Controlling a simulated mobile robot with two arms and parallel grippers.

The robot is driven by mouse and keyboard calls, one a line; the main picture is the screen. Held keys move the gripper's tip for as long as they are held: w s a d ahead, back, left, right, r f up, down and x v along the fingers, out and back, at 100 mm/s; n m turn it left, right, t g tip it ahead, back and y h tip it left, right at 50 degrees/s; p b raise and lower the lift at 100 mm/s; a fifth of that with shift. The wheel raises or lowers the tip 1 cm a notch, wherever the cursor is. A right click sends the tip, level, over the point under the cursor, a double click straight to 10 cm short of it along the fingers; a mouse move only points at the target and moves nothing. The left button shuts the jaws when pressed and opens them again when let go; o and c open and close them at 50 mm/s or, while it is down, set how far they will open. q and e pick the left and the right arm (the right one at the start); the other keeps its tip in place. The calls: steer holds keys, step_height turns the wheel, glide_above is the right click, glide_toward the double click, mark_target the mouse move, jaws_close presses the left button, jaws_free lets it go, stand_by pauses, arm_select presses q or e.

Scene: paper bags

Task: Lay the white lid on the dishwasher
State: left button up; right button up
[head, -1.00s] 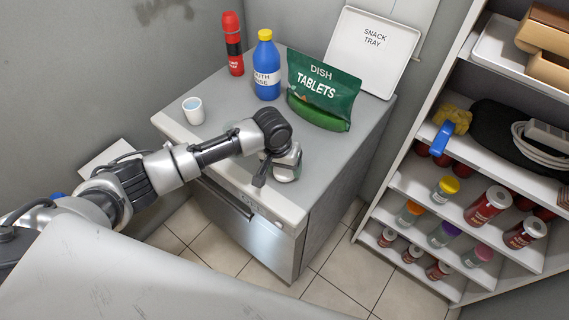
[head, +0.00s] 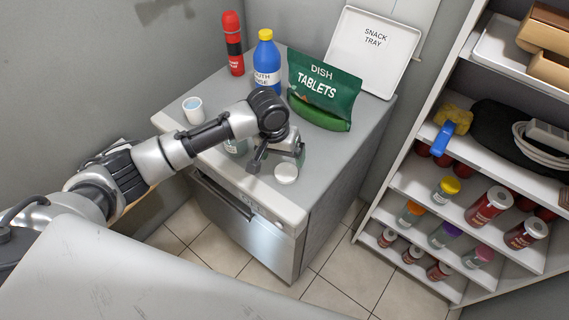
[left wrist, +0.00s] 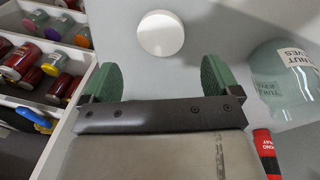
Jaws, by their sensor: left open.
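The round white lid (head: 286,173) lies flat on the grey top of the dishwasher (head: 262,205), near its front edge. My left gripper (head: 277,158) is just behind the lid, apart from it. In the left wrist view the lid (left wrist: 160,33) lies beyond the fingertips, with grey surface between. The two green-padded fingers (left wrist: 162,78) are spread wide with nothing between them. A clear glass jar (left wrist: 288,82) stands to the right in that view; in the head view my arm mostly hides it. My right gripper is not in view.
On the dishwasher stand a white cup (head: 193,110), a blue bottle (head: 266,68), a red-and-black bottle (head: 233,45), a green tablets bag (head: 322,92) and a leaning snack tray (head: 372,52). Shelves (head: 425,165) with several jars stand right. The top's right front is clear.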

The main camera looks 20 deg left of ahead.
mark_target(277, 173)
arm_select(q)
step_height(277, 173, up, 7)
steer(key=a, duration=0.1)
steer(key=shift+s+r, duration=0.2)
steer(key=shift+s, duration=0.2)
